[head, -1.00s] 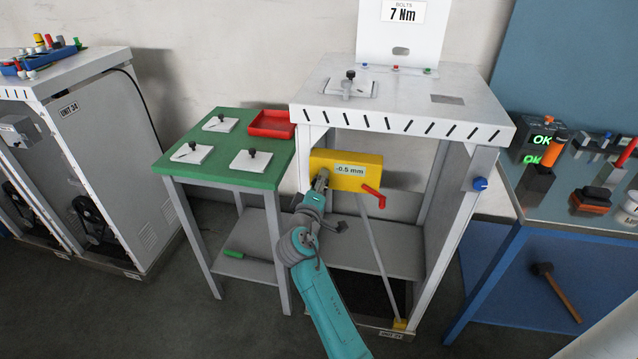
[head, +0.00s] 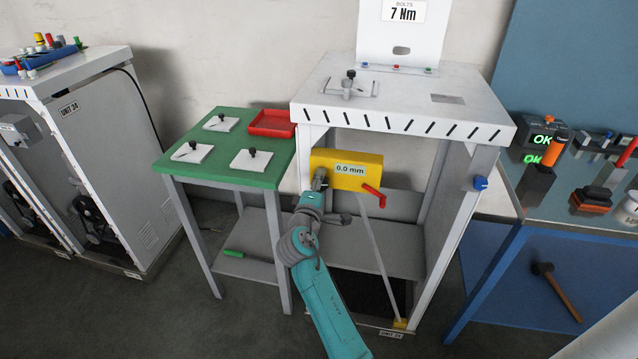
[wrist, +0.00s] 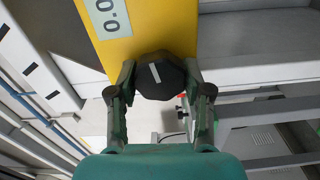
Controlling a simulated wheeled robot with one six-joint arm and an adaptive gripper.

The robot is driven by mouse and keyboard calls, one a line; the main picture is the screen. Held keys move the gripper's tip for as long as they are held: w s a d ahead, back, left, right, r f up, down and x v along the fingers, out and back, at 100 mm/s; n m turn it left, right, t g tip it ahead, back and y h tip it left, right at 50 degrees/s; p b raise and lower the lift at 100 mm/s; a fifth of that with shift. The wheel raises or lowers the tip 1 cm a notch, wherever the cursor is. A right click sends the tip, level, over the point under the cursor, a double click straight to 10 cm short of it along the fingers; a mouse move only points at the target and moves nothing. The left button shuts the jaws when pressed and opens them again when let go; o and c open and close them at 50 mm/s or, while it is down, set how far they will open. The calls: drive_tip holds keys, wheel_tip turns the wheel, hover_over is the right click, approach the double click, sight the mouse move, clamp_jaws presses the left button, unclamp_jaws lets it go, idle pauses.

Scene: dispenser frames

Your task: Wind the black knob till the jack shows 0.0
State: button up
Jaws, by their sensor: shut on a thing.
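The yellow jack (head: 343,180) sits under the top of the white frame, and its display (head: 350,170) reads 0.0 mm. It also fills the top of the wrist view (wrist: 165,28), where part of the display shows. My gripper (wrist: 160,84) is shut on the knob, one finger on each side. In the head view my gripper (head: 320,180) is at the jack's lower left and hides the knob. A red lever (head: 373,195) is on the jack's right.
The frame's white legs (head: 462,200) stand on both sides of the jack. A thin grey rod (head: 380,262) runs from the jack down to the base. A green table (head: 225,173) with a red tray (head: 272,122) stands at the left.

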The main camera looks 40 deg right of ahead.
drive_tip(key=o, duration=1.2)
drive_tip(key=shift+c, duration=0.2)
drive_tip(key=shift+a, duration=0.1)
drive_tip(key=v, duration=1.2)
